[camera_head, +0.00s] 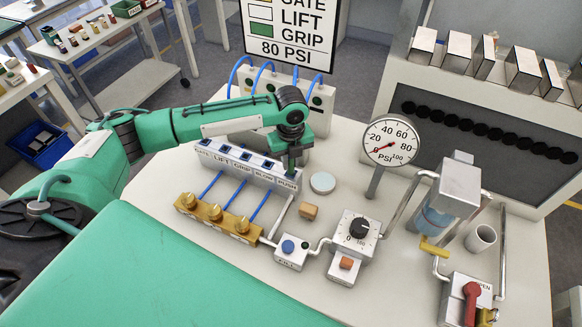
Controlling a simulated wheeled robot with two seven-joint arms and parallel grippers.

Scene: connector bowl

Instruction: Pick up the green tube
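I cannot make out a separate green tube in the head view. My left arm comes in from the left, and its end points down at the valve block (245,168), by the port marked PUSH. My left gripper (291,168) is small and dark there. Its fingers cannot be told apart, so I cannot see whether it is open or holds anything. Blue tubes (233,193) run from the valve block to the brass fittings (215,213). A pale grey tube (283,214) runs below the PUSH end. My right gripper is not in view.
A pressure gauge (390,142) stands right of the gripper. A white disc (322,182), a tan block (308,211), a dial box (355,235) and a filter unit (455,190) stand nearby. A red-handled valve (467,298) is at the lower right. A sign (290,30) stands behind.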

